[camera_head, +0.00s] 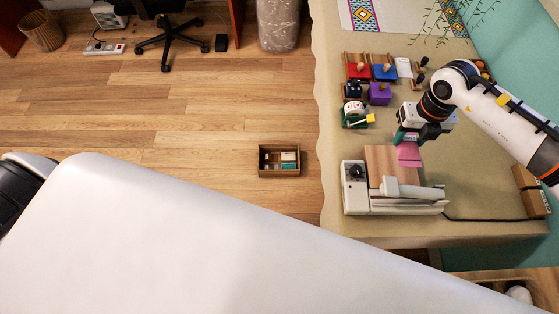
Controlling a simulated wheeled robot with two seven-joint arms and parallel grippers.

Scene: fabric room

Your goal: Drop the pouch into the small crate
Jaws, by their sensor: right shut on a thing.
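My right gripper (406,136) comes in from the right over the table and is shut on a pink pouch (409,154). The pouch hangs below the fingers, above or beside a wooden block by a white machine; whether it touches cannot be told. A small wooden crate (279,174) stands on the floor left of the table, with several small items inside. It is well left of the pouch and apart from it. My left gripper is not in view.
The white machine (355,190) with a lever stands at the table's front. Small coloured boxes, red (359,71), blue (384,72) and purple (379,94), and a figure (355,110) stand behind the gripper. The wooden floor around the crate is clear.

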